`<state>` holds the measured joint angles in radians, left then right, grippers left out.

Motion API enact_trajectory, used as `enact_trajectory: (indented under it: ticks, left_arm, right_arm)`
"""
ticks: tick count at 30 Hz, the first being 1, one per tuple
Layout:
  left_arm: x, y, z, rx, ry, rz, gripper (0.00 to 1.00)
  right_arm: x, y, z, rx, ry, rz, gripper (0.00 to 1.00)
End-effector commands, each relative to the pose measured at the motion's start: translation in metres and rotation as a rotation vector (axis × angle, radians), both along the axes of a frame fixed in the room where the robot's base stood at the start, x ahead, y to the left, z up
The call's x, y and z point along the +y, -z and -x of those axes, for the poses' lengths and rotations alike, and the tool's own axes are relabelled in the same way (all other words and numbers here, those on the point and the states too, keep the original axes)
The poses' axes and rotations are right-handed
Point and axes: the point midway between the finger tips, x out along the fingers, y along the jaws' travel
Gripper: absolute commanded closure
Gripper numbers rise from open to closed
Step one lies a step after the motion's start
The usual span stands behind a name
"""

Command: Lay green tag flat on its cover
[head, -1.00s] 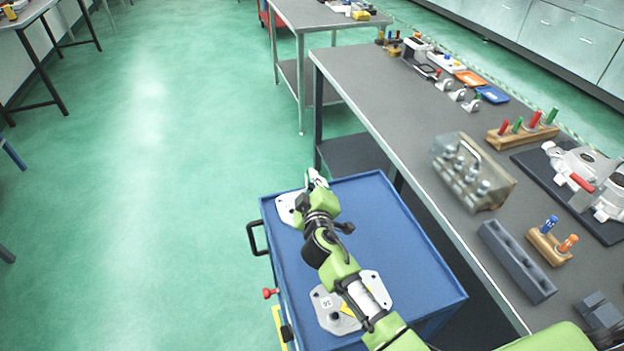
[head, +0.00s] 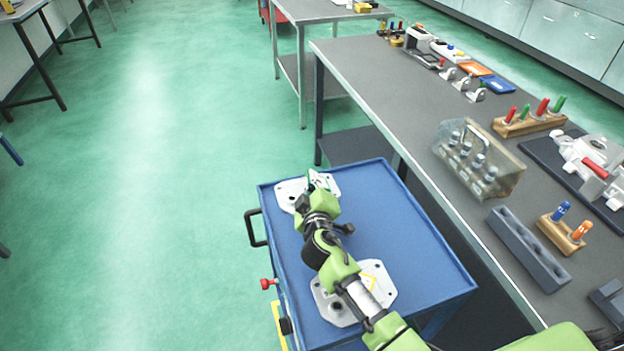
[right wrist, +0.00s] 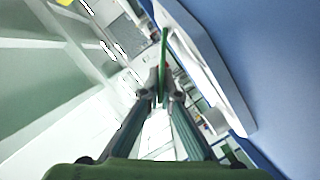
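My right gripper (head: 316,182) is over the far end of the blue cart. In the right wrist view (right wrist: 162,92) its fingertips are closed on the thin green tag (right wrist: 164,55), which shows edge-on and stands up from the fingers. A sliver of the tag (head: 311,178) shows in the head view. Below and around the gripper is a pale metal cover plate (head: 289,194), partly hidden by the gripper. Its edge shows beside the tag in the right wrist view (right wrist: 212,62); the tag looks apart from it. My left gripper is not in view.
A second pale plate (head: 378,286) with a yellow mark lies nearer on the blue cart (head: 420,255), partly under my arm. The grey bench (head: 400,90) to the right holds a clear box (head: 480,165), peg racks and castings. The green floor on the left is clear.

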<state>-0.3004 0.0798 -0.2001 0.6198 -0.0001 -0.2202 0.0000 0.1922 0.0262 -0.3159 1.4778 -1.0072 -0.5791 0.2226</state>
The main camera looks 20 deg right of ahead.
Motion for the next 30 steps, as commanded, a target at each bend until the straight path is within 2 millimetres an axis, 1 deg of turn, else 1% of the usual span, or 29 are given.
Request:
enact_trajectory:
  ticks: [4,5,6,7,16,19,23,26,30]
  left_arm:
    - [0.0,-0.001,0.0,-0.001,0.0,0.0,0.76]
    - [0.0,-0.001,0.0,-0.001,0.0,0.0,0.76]
    - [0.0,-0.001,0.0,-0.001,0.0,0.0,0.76]
    - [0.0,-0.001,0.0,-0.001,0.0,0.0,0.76]
    - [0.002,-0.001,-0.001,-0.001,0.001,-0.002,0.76]
    - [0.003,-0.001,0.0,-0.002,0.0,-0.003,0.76]
    - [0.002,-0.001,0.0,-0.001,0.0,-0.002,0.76]
    - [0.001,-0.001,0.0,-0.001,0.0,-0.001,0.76]
    - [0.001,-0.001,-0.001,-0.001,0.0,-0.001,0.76]
  right_arm:
    - [0.0,-0.001,0.0,0.0,0.0,0.0,1.0]
    - [0.0,-0.001,0.0,0.0,0.0,0.0,0.95]
    - [0.0,-0.001,0.0,0.0,0.0,0.0,0.84]
    - [0.0,-0.001,0.0,0.0,0.0,0.0,0.77]
    - [0.0,-0.001,0.0,0.0,0.0,0.0,0.76]
    - [0.001,-0.001,0.003,0.001,-0.001,0.0,0.76]
    - [0.004,-0.003,0.017,0.0,-0.002,-0.002,0.76]
    - [0.008,-0.006,0.035,0.002,-0.001,-0.004,0.76]
    - [0.014,-0.011,0.066,0.003,-0.001,-0.004,0.76]
